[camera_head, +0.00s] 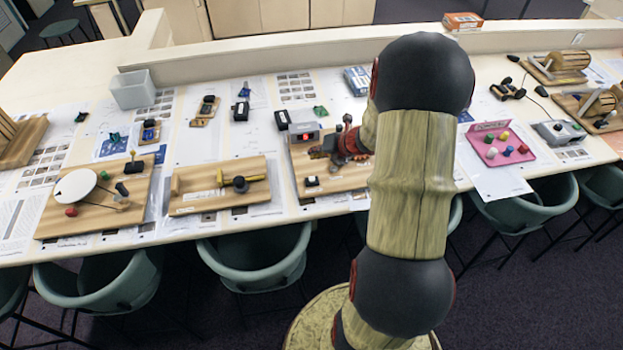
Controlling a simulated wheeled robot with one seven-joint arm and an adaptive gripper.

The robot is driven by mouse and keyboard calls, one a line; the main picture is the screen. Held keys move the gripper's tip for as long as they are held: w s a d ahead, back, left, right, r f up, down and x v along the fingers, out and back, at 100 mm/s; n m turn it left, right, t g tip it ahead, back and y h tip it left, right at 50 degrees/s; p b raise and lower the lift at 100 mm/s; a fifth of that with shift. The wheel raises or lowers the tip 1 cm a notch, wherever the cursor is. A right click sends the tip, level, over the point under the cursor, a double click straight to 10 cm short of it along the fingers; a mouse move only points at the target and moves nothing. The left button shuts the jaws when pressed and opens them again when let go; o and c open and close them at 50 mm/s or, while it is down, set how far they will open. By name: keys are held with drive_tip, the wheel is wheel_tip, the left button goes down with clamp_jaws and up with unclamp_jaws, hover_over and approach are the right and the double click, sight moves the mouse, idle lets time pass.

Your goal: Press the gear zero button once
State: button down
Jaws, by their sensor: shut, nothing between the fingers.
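The gear exhibit's wooden board (301,163) lies on the long table near the picture's middle. It carries a reddish-brown gear (351,143) and a dark gear (325,146) in mesh. A grey box with a lit red display (303,131) stands at its back left. A small black block with a pale top (312,182) sits at the board's front left; it may be the zero button, but no lettering is readable. My arm rises in front of the board's right side and hides it. My gripper is not visible; the arm appears to cover it.
A wooden board with a yellow bar (194,201) lies left of the gear board, and one with a white disc (50,222) further left. A pink tray with coloured knobs (483,166) lies right of my arm. Several green chairs (257,268) line the table's front edge.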

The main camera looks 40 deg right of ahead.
sight(314, 178)
wheel_tip(314, 178, down, 9)
drive_tip(key=b, duration=0.8)
drive_tip(key=shift+r, duration=0.1)
idle(1.3)
drive_tip(key=shift+f, duration=0.45)
drive_tip(key=shift+f+b, duration=0.4)
drive_tip(key=shift+b, duration=0.15)
idle(0.4)
idle(0.3)
drive_tip(key=shift+r+p, duration=0.85)
drive_tip(key=shift+p, duration=0.05)
drive_tip(key=shift+r, duration=0.1)
wheel_tip(314, 178, up, 5)
drive_tip(key=p, duration=0.4)
drive_tip(key=shift+p, duration=0.35)
